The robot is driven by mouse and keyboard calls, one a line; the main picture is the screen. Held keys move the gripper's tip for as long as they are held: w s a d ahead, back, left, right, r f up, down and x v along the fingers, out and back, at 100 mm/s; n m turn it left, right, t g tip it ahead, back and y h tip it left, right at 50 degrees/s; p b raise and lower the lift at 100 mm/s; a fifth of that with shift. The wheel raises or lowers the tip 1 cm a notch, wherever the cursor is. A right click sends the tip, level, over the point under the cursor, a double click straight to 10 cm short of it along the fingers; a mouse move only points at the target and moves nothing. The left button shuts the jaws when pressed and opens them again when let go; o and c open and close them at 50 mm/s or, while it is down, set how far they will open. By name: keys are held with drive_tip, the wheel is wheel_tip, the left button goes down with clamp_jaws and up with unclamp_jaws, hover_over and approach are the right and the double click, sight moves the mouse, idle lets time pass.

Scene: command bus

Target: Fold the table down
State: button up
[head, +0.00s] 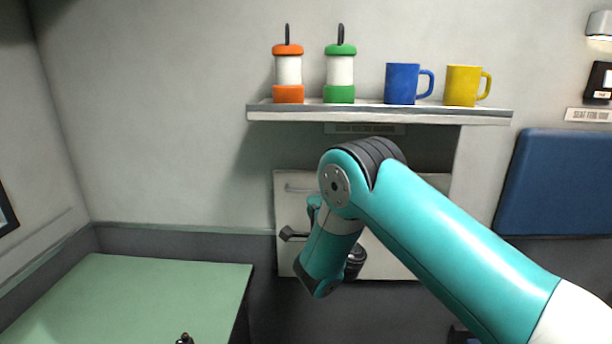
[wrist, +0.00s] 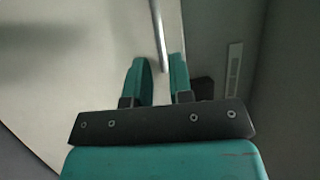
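A pale panel stands upright against the back wall under the shelf; it looks like the folded-up table (head: 290,210). A thin metal bar handle (head: 298,188) runs across its upper left part. In the wrist view the handle (wrist: 158,35) comes down from the top edge to the gap at my fingertips. My gripper (wrist: 159,60) is open, with a teal finger on each side of the bar's lower end. I cannot tell whether the bar lies between the fingers or just beyond them. In the head view my arm hides much of the panel and most of the gripper.
A shelf (head: 380,113) above holds an orange lantern (head: 288,72), a green lantern (head: 340,72), a blue mug (head: 402,83) and a yellow mug (head: 462,85). A green-topped surface (head: 140,295) fills the lower left. A blue padded panel (head: 560,182) is at right.

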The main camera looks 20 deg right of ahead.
sight(307, 192)
drive_tip(key=p+x, duration=0.2)
drive_tip(key=p, duration=0.1)
drive_tip(key=p+x, duration=0.2)
drive_tip(key=p, duration=0.1)
drive_tip(key=p+x, duration=0.2)
drive_tip(key=p, duration=0.2)
drive_tip(key=shift+d, duration=0.2)
drive_tip(key=shift+w+a, duration=0.2)
drive_tip(key=shift+w, duration=0.3)
clamp_jaws()
